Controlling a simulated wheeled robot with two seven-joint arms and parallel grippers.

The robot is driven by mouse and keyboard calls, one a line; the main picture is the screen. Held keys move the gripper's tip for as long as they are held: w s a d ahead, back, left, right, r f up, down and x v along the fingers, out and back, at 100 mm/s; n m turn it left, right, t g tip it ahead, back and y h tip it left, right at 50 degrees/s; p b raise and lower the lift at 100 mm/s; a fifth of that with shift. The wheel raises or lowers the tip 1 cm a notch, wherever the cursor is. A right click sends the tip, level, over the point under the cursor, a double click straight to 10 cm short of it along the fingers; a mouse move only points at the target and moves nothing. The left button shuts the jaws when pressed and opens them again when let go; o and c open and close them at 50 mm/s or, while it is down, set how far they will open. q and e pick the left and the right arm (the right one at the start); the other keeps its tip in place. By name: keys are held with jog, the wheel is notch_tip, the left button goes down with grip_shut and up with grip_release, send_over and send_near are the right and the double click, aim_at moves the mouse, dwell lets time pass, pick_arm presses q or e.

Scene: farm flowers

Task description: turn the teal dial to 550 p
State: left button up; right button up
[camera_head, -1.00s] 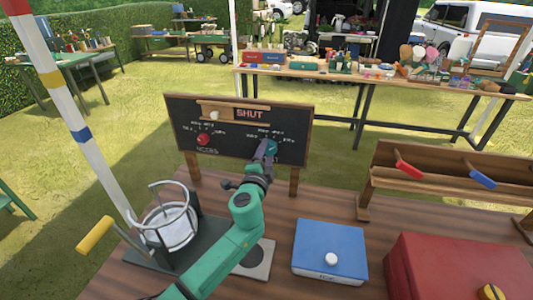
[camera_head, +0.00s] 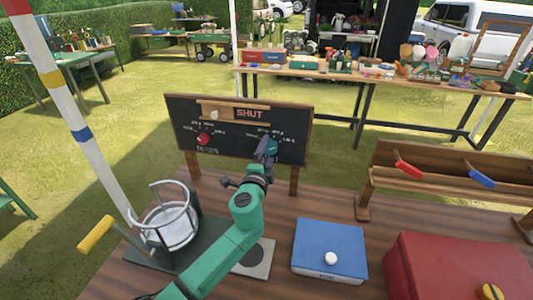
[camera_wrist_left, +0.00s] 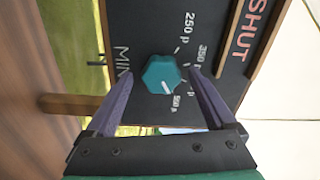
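The teal dial (camera_wrist_left: 161,73) is on the black board, between my left gripper's fingertips in the wrist view. Its white pointer mark points down and slightly right there, toward the label that reads 550 p (camera_wrist_left: 174,102). Other labels, 250 p and 350 p, show further up. One label is partly hidden by a finger. My left gripper (camera_wrist_left: 163,74) is open, with a gap between each finger and the dial. In the head view my left gripper (camera_head: 266,151) is in front of the board's right half and largely covers the dial. My right gripper is not in view.
The black board (camera_head: 237,151) also carries a red dial (camera_head: 204,139) and a SHUT sign (camera_head: 250,114). A blue box (camera_head: 329,249) and a red box (camera_head: 455,270) are at the right.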

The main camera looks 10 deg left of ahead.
pick_arm(q)
jog(key=shift+s, duration=0.1)
jog(key=s+b, duration=0.2)
jog(key=s, duration=1.2)
jog(key=shift+s, duration=0.2)
